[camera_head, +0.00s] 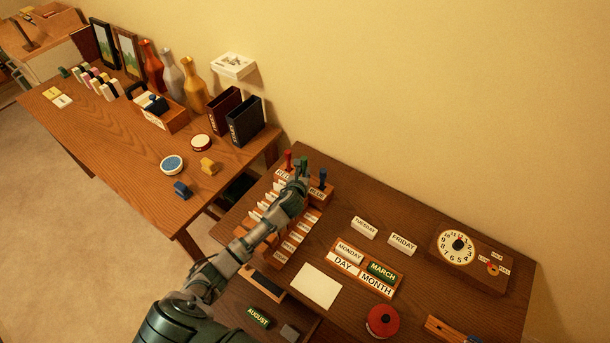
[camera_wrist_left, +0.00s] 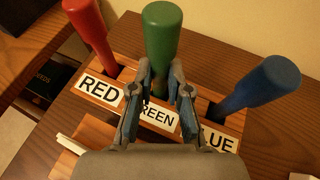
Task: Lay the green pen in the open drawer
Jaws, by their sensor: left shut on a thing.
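The green pen (camera_wrist_left: 161,40) stands upright in the middle of a wooden holder (camera_wrist_left: 202,98) labelled RED, GREEN and BLUE. My left gripper (camera_wrist_left: 158,92) is shut on the pen's lower part, just above the holder. In the head view, my left gripper (camera_head: 299,182) is at the holder at the back left of the right desk, and the green pen (camera_head: 304,164) shows above it. What seems to be the open drawer (camera_head: 306,314) is at the desk's front edge, low in the head view, partly hidden by my arm. My right gripper is not in view.
A red pen (camera_wrist_left: 86,24) and a blue pen (camera_wrist_left: 262,84) flank the green one. A sorter with white cards (camera_head: 284,238) stands before the holder. An AUGUST block (camera_head: 258,316) and a grey block (camera_head: 290,333) lie near the drawer. A blank card (camera_head: 317,286) lies on the desk.

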